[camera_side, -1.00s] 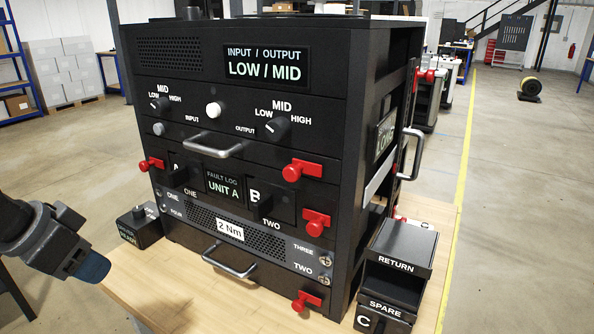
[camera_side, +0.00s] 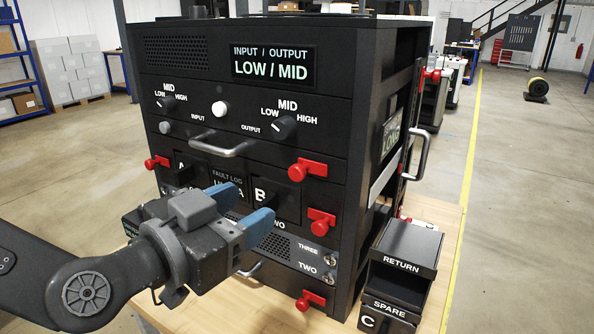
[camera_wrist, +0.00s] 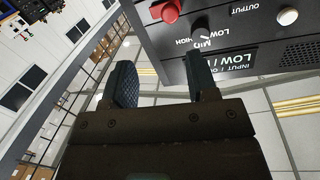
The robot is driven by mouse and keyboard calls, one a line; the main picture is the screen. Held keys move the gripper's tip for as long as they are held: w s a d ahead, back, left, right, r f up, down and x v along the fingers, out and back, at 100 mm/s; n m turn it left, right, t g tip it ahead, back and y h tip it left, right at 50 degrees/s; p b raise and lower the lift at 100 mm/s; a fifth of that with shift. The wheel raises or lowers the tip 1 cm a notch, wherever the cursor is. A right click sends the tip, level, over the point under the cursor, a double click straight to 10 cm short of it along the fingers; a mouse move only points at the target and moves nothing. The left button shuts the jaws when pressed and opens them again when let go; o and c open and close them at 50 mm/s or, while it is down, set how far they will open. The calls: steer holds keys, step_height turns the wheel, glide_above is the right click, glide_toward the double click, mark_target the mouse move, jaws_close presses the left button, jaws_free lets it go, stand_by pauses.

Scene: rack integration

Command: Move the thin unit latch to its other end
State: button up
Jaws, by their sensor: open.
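The rack (camera_side: 365,60) carries several red latches on its front. One latch (camera_side: 157,162) is at the left edge. An upper right latch (camera_side: 304,169), a middle right latch (camera_side: 321,221) and a lower right latch (camera_side: 311,299) are on the right. I cannot tell which one belongs to the thin unit. In the wrist view my gripper (camera_wrist: 165,80) faces the upper right latch (camera_wrist: 168,11), seen upside down.
Handles (camera_side: 224,147) and knobs (camera_side: 283,127) stick out of the rack front. A return tray (camera_side: 403,266) and a spare bin (camera_side: 388,308) stand at the right on the wooden table (camera_side: 437,215). My arm covers the table's left front.

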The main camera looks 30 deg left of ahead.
mark_target(295, 174)
steer(key=w+y, duration=0.1)
steer(key=w, duration=0.5)
steer(key=w+y, duration=0.1)
steer(key=w, duration=0.5)
steer(key=shift+w+d+f+t, duration=0.1)
steer(key=shift+w+f+t, duration=0.1)
steer(key=shift+w+t, duration=0.2)
jaws_close()
